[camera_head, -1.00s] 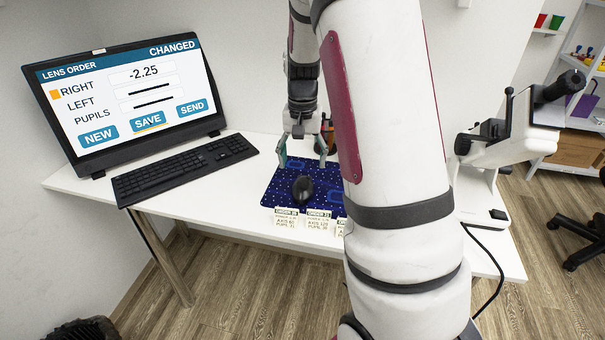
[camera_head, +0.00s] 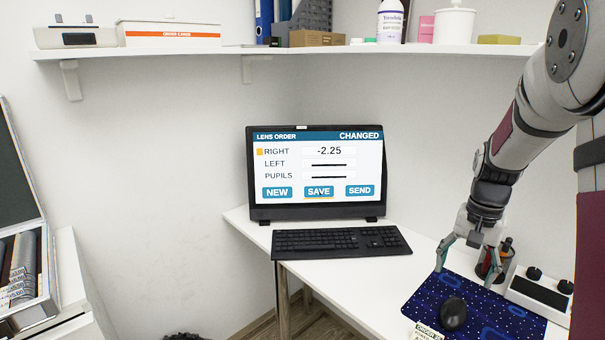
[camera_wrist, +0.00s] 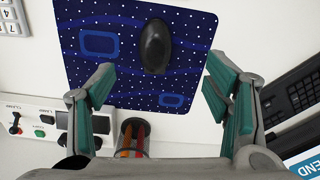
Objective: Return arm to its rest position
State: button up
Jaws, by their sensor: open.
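My gripper (camera_head: 468,254) hangs above the back part of the blue starry mat (camera_head: 423,300) on the right of the head view. Its fingers are apart and nothing is between them. In the wrist view my gripper (camera_wrist: 160,92) shows two open green-padded fingers. My arm comes down from the upper right of the head view. The black mouse (camera_head: 453,314) lies on the mat, apart from my fingers. The mouse (camera_wrist: 155,46) also shows in the wrist view, beyond the fingertips.
A monitor (camera_head: 318,222) reads LENS ORDER, CHANGED, RIGHT -2.25. A keyboard (camera_head: 340,242) lies in front of it on the white table (camera_head: 345,285). A cup with pens (camera_wrist: 133,135) and a control box (camera_head: 538,292) stand near my gripper. A shelf (camera_head: 240,53) runs above.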

jog(key=s+a+r+n+t+p, duration=0.1)
jog(key=s+a+r+n+p, duration=0.15)
jog(key=s+a+r, duration=0.55)
jog(key=s+a+r+n+t+p, duration=0.1)
jog(key=s+a+r+n+p, duration=0.3)
jog(key=r, duration=0.6)
jog(key=s+a+r+n+t+p, duration=0.1)
jog(key=s+a, duration=0.3)
jog(key=s, duration=0.4)
jog(key=s+a+r+n+t+p, duration=0.1)
jog(key=s+a+r+p, duration=0.1)
jog(key=s, duration=0.6)
jog(key=shift+s+a+r+p, duration=0.25)
jog(key=shift+a+r+p, duration=0.1)
jog(key=shift+a+r, duration=0.55)
jog(key=shift+d, duration=0.1)
jog(key=shift+c, duration=0.2)
grip_shut()
